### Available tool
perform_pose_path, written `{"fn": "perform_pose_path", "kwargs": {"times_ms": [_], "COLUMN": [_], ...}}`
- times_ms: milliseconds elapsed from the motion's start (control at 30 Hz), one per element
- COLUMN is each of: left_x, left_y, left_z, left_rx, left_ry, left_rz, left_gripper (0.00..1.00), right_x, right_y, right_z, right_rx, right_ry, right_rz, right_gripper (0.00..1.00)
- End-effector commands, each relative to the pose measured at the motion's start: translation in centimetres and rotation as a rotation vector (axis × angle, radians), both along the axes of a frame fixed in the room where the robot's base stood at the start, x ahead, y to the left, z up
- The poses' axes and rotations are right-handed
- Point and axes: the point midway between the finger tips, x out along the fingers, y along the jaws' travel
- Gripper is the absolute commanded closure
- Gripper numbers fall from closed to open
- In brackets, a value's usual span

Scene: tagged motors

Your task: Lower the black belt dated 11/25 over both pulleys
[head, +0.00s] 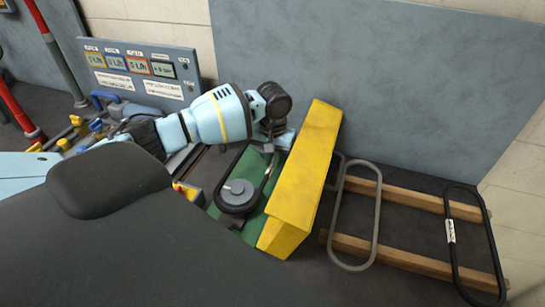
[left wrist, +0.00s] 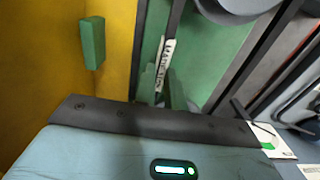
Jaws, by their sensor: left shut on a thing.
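My left gripper (head: 274,146) reaches down over the far end of the green-based drive. It is shut on a black belt (head: 269,180), whose loop runs from the jaws toward the near grey pulley (head: 238,190). In the left wrist view, the belt's white tag (left wrist: 165,64) lies just beyond the jaws; its writing is too small to read surely. Part of a round pulley (left wrist: 238,6) shows at the top there. The belt appears around the near pulley, but I cannot tell whether it is seated. My gripper hides the far pulley. My right gripper is not in view.
A yellow guard (head: 305,180) stands close along the drive's right side. A grey belt (head: 353,218) and another black belt (head: 490,248) with a white tag hang at the wooden rails (head: 400,258) on the right. A labelled panel (head: 145,72) stands behind left.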

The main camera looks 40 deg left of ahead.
Motion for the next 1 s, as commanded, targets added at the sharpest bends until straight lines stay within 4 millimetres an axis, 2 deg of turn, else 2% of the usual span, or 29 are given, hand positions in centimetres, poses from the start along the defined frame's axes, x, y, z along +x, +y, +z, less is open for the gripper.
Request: {"fn": "perform_pose_path", "kwargs": {"times_ms": [167,200,367,667,767,1000], "left_x": [0.0,0.0,0.0,0.0,0.1,0.1], "left_y": [0.0,0.0,0.0,0.0,0.0,-0.1], "left_z": [0.0,0.0,0.0,0.2,1.1,5.0], "left_rx": [0.0,0.0,0.0,0.0,0.0,0.0], "left_ry": [0.0,0.0,0.0,-0.001,-0.002,-0.006], "left_rz": [0.0,0.0,0.0,0.0,0.0,0.0], "left_gripper": [1.0,0.84,0.63,0.63,0.63,0.63], "right_x": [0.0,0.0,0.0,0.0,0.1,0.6], "right_y": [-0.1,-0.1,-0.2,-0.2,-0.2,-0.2], "right_z": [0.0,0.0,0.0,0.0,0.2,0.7], "right_rx": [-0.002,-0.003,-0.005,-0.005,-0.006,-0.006], "right_ry": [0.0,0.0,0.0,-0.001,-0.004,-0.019], "right_rz": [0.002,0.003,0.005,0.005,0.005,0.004], "right_gripper": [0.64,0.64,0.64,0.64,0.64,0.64]}}
